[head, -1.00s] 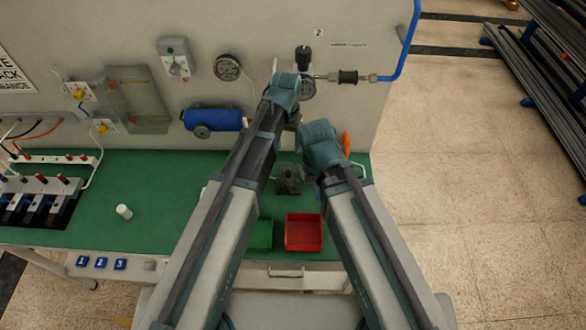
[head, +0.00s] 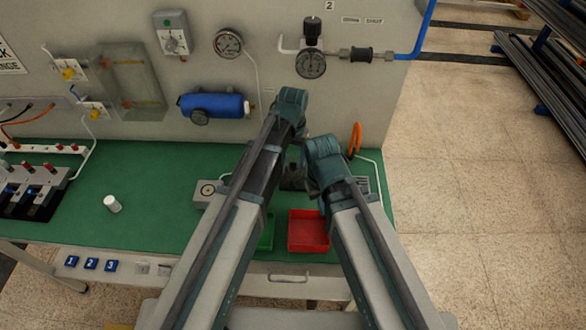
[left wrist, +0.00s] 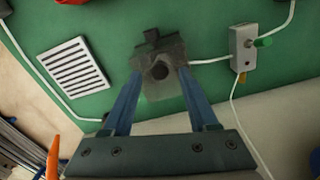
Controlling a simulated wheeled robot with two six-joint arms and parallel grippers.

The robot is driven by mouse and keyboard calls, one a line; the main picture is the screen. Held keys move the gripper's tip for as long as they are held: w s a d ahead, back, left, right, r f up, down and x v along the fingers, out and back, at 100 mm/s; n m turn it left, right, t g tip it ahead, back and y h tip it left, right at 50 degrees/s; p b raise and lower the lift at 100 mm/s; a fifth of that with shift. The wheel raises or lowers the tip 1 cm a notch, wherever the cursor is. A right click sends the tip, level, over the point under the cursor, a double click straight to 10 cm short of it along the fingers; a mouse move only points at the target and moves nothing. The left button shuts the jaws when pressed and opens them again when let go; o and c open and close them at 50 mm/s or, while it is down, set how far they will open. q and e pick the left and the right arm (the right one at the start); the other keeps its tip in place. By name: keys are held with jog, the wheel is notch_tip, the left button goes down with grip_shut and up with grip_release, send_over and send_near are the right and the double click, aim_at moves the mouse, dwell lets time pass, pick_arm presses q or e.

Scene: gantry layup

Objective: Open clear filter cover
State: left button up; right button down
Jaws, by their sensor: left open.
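A clear, smoky cover (head: 131,80) stands on the upright wall panel at the left in the head view, between yellow-knobbed fittings and the blue cylinder. It looks closed against the panel, though its edges are hard to make out. My left gripper (left wrist: 158,82) is open in the left wrist view, its two blue fingers pointing at a small grey block (left wrist: 161,70) on the green bench. I cannot tell whether they touch it. The left arm's end in the head view is well right of the cover. My right gripper's fingers are hidden or unclear behind its wrist.
On the panel are a blue cylinder (head: 214,106), a round gauge (head: 228,43), a switch box (head: 171,33) and a regulator with gauge (head: 311,63). A red bin (head: 307,231) and white cap (head: 112,204) are on the green bench (head: 150,222). Bench space below the cover is clear.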

pick_arm(q)
jog(key=shift+f+b, duration=0.4)
jog(key=shift+f, duration=0.4)
grip_shut()
dwell(0.9)
